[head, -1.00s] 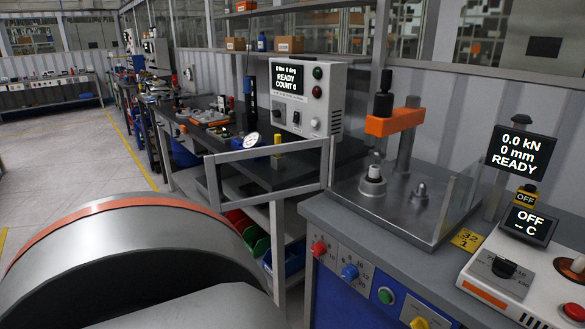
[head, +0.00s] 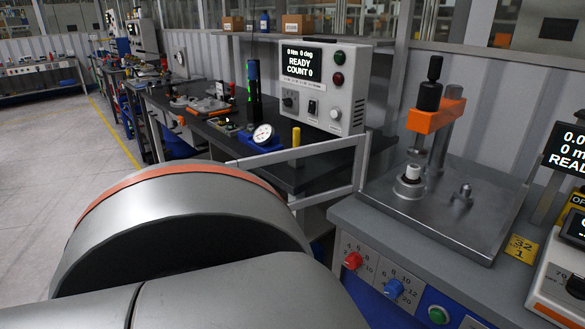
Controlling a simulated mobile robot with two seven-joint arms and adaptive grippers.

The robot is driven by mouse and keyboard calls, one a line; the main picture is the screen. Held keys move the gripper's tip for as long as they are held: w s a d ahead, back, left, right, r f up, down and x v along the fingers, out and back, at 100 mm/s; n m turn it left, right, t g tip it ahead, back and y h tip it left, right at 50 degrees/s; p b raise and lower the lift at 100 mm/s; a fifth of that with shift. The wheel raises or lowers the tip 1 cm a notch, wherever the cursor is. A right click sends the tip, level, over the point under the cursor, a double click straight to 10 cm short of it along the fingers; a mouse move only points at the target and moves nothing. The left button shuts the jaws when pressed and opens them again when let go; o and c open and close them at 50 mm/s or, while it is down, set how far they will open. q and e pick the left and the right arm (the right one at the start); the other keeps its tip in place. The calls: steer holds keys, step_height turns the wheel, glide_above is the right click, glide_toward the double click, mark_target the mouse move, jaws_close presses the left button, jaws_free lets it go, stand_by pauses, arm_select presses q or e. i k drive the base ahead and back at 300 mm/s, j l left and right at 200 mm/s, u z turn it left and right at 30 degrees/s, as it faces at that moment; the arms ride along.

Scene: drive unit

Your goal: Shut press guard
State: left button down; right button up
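The press guard (head: 300,153) is a grey-barred frame standing swung out to the left of the press, so the press front is open. Its right upright stands near the left edge of the press bench, and its left and lower parts are hidden behind my arm. The press has an orange head (head: 433,118) with a black ram on a grey column. Below it, a white part sits in a round metal fixture (head: 410,182) on the metal base plate (head: 450,222). A large grey arm link of mine with an orange ring fills the lower left. Neither gripper is in view.
A tester box (head: 325,85) reading READY COUNT 0 and a dial gauge (head: 263,134) stand on the bench behind the guard. A red knob (head: 352,260) and a blue knob (head: 393,288) are on the press bench's front. A display (head: 570,150) stands at right.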

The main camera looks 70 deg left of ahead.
mark_target(257, 162)
steer(key=k+j, duration=0.1)
steer(key=j, duration=0.3)
steer(key=k+j+z, duration=0.1)
steer(key=j, duration=0.25)
steer(key=k+j, duration=0.15)
steer(key=j, duration=0.25)
steer(key=k+j+z, duration=0.1)
steer(key=j, duration=0.3)
steer(key=k+j+z, duration=0.1)
steer(key=j, duration=0.25)
steer(key=k+j, duration=0.15)
steer(key=j, duration=0.2)
steer(key=k+j, duration=0.15)
steer(key=j, duration=0.2)
steer(key=k+j, duration=0.15)
steer(key=j, duration=0.2)
steer(key=k+j, duration=0.15)
steer(key=j, duration=0.2)
steer(key=k+j, duration=0.15)
steer(key=j, duration=0.2)
